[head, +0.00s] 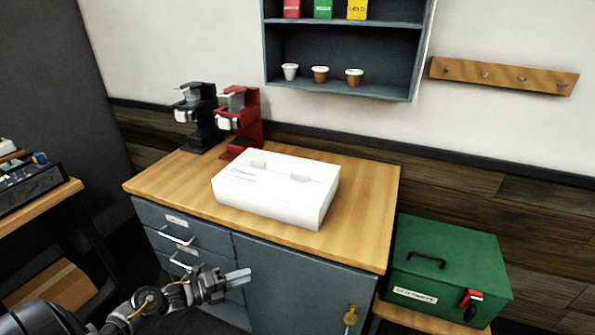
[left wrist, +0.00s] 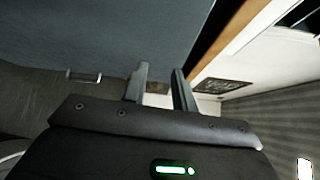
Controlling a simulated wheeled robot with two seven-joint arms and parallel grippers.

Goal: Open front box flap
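No raised flap shows. My left gripper (head: 243,276) is in front of the cabinet doors, below and in front of the box, and apart from it. In the left wrist view its two fingers (left wrist: 160,88) stand apart with nothing between them. The box does not clearly show in the left wrist view. My right gripper is in neither view.
A black brewer (head: 200,118) and a red brewer (head: 240,120) stand behind the box at the left. The cabinet top (head: 365,200) is clear to the right. A green toolbox (head: 450,265) sits lower right. A shelf (head: 345,85) with cups hangs above.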

